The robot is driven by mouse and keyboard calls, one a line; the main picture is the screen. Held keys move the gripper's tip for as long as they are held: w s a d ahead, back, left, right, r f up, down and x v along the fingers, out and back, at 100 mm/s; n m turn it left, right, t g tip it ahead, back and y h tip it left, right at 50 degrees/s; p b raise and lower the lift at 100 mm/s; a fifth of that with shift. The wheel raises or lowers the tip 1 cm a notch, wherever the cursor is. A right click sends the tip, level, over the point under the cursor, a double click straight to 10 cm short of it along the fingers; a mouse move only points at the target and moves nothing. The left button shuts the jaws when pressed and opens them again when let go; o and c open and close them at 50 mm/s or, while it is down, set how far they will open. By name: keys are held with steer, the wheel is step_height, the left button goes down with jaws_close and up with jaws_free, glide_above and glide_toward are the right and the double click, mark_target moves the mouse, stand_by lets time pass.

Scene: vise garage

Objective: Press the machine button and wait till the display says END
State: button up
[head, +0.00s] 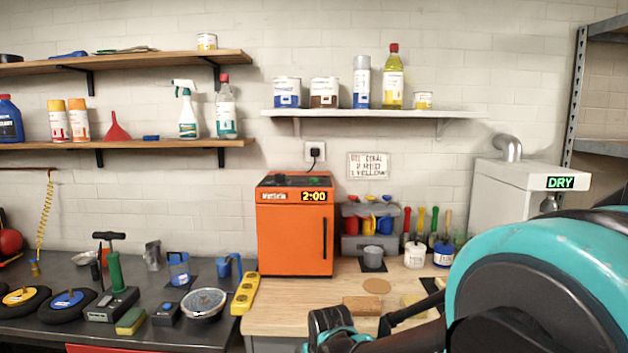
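An orange machine (292,232) stands upright at the back of the wooden bench, with a dark handle on its front door. Its lit display (314,196) reads 2:00. A small green spot, perhaps a button (314,180), shows on its dark top. A white machine (515,195) at the right has a lit green display (560,183) reading DRY. My gripper (335,328) is low in the picture, in front of and below the orange machine, apart from it. Its fingers are not clear, so I cannot tell whether it is open or shut.
My teal arm hides the lower right. A grey rack (372,240) with cups and several brushes stand right of the orange machine. A yellow level (245,293) lies to its left. The dark bench at left holds many tools. A white shelf (370,113) with cans hangs above.

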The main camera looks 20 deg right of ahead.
jaws_close()
stand_by(1.1)
